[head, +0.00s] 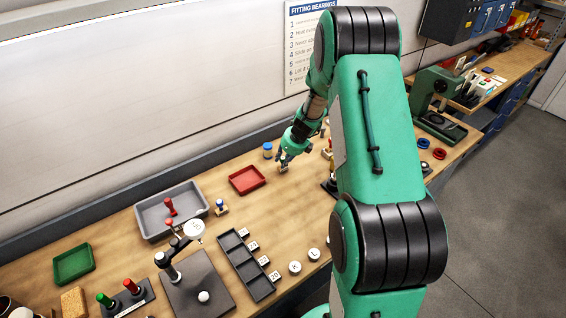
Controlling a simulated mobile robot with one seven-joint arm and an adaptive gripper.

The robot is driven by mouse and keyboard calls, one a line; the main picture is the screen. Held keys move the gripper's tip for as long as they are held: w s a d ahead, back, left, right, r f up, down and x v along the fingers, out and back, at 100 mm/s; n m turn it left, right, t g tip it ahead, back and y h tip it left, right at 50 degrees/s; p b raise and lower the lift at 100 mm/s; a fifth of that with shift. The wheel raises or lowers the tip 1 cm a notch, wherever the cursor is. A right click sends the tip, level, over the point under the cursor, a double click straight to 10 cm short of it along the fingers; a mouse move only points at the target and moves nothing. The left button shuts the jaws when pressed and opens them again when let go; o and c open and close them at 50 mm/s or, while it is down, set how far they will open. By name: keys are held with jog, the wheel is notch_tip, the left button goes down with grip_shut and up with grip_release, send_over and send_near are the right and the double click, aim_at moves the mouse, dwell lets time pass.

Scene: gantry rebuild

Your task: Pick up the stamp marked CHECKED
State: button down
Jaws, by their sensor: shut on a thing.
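My gripper (285,157) is small in the head view, pointing down over the bench right of the red tray. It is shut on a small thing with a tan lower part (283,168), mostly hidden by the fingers. I cannot tell if it touches the bench, or read any marking on it. A blue-handled stamp (220,206) stands by the grey bin. A red-handled stamp (170,207) is in the bin. Green-handled (104,300) and red-handled (131,287) stamps stand in a dark holder at the lower left. The word CHECKED is not legible anywhere.
A red tray (247,180) and a blue-topped jar (267,150) are left of my gripper. The grey bin (148,224), a green tray (73,263) and a dark compartment tray (245,263) lie farther left. My green arm hides part of the bench.

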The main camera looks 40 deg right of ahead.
notch_tip(320, 180, up, 3)
jog(key=shift+f+p, duration=0.2)
jog(key=shift+p, duration=0.1)
jog(key=s+a, duration=0.3)
jog(key=s, duration=0.4)
jog(key=s+a+r, duration=0.1)
jog(key=s+a, duration=0.2)
jog(key=s, duration=0.4)
jog(key=shift+s+a, duration=0.3)
jog(key=shift+r, duration=0.1)
jog(key=shift+a, duration=0.15)
